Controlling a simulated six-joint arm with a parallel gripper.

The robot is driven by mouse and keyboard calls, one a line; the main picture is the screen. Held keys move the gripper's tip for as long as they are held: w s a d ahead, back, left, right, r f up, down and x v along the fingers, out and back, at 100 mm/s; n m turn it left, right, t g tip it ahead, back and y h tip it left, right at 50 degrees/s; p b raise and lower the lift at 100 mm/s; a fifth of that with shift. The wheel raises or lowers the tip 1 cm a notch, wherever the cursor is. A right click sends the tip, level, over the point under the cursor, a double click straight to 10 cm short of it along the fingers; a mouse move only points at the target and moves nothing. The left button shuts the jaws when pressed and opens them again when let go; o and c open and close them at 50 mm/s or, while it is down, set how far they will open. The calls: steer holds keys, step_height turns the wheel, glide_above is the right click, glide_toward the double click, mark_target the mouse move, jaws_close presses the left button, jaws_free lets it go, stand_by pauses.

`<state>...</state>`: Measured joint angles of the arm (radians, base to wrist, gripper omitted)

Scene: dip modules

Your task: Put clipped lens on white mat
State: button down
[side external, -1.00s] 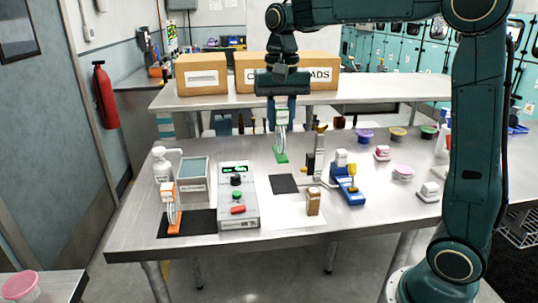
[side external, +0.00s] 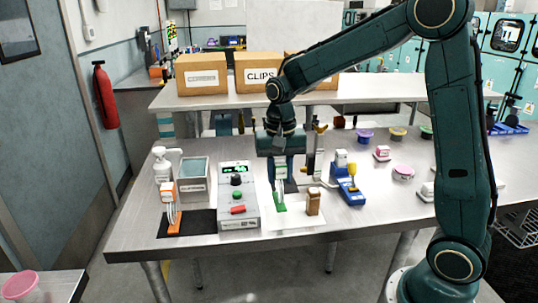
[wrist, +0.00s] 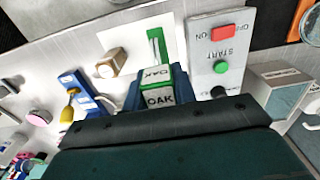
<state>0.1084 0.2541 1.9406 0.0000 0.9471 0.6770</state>
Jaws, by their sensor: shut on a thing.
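My gripper (side external: 281,165) points down and is shut on a clipped lens (side external: 280,190) with a green foot. In the wrist view, the clip's green and white top (wrist: 158,88) reads OAK between the jaws. The lens hangs upright over the left part of the white mat (side external: 303,222), which also shows in the wrist view (wrist: 128,36). I cannot tell whether the green foot touches the mat. Another clipped lens (side external: 173,208), with an orange clip and foot, stands on a black mat (side external: 203,222) at the left.
A small brown block (side external: 313,202) stands on the white mat, right of the held lens. A grey control box (side external: 237,195) with buttons stands close on the left. A blue holder (side external: 349,187) and a tall stand (side external: 318,152) are on the right. Cardboard boxes (side external: 202,74) sit behind.

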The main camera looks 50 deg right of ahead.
mark_target(279, 187)
steer(key=shift+f, duration=0.1)
steer(key=shift+f, duration=2.05)
steer(key=c, duration=1.1)
jaws_free()
steer(key=shift+f, duration=0.1)
step_height(279, 187, up, 12)
steer(key=shift+s+r, duration=0.1)
steer(key=shift+r, duration=0.1)
